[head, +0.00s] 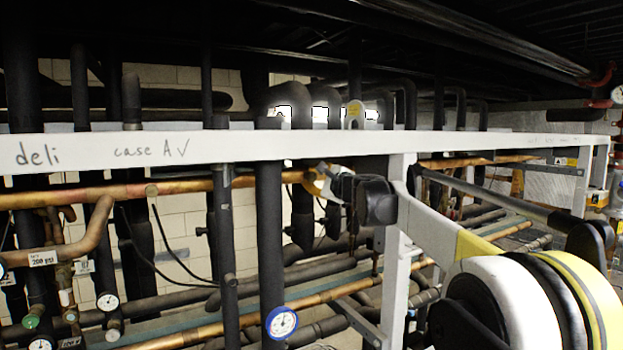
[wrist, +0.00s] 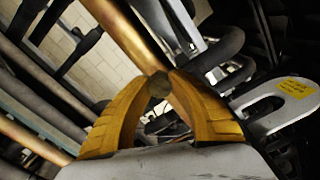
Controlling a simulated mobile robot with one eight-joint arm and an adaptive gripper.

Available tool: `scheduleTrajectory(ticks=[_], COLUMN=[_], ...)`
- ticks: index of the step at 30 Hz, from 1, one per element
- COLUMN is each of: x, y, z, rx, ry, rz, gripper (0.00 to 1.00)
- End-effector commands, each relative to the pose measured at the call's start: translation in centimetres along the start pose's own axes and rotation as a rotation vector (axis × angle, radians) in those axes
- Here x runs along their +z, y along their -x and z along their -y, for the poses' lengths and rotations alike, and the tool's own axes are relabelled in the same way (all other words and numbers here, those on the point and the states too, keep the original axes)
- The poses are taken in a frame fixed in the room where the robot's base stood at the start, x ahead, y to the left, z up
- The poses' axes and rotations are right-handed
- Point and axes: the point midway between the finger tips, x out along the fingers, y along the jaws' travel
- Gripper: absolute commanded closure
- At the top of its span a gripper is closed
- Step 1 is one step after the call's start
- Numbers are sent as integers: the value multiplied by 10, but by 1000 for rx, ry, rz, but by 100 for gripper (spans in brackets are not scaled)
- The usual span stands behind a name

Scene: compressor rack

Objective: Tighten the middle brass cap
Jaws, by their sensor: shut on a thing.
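My gripper (wrist: 159,86) has its two yellow fingers closed around a small round brass cap (wrist: 158,82) at the copper pipe (wrist: 122,32) in the wrist view. The fingertips sit on either side of the cap, whose dull round face shows between them. In the head view my gripper (head: 318,182) is at the copper pipe (head: 225,183), just under the white beam, and the held cap is hidden or too small to make out. Another brass cap (head: 152,190) sits on the same pipe to the left, apart from my gripper.
A long white beam (head: 250,146) marked "deli" and "case AV" runs just above the pipe. Dark vertical pipes (head: 270,235) stand left of my gripper, with a blue-rimmed gauge (head: 282,323) below. A white upright post (head: 396,260) stands close by my arm.

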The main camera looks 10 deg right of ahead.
Motion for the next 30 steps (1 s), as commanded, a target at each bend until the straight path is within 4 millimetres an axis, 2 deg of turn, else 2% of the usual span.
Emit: scheduleTrajectory(ticks=[11, 12, 14, 24, 26, 30], x=[-1, -1, -1, -1, -1, -1], y=[0, 0, 0, 3, 8, 32], z=[0, 0, 0, 0, 0, 0], rx=[-1, -1, -1, 0, 0, -1], ry=[-4, -4, -4, -3, -3, -3], rz=[-2, -2, -2, -1, -1, -2], gripper=[100, 69, 53, 53, 53, 53])
